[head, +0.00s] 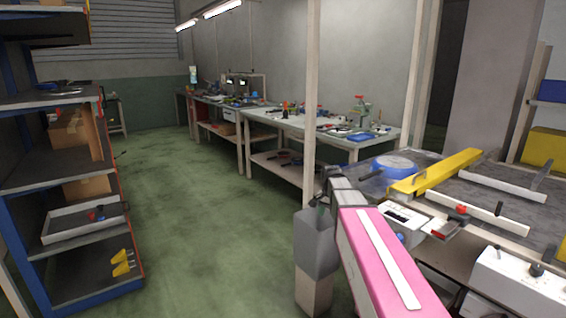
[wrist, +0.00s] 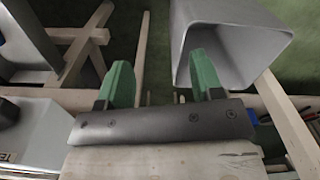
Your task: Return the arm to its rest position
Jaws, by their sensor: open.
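My gripper (wrist: 161,78) shows in the wrist view with its two green fingers spread apart and nothing between them. A grey open bin (wrist: 240,50) is just beyond the right finger in that view. In the head view my pink arm reaches forward from the lower right, and its far end is beside the same grey bin (head: 314,250). The fingertips are too small and hidden to make out in the head view.
A wooden post (head: 312,100) rises behind the bin. A blue shelf rack (head: 30,235) is on the left. The green floor between is clear.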

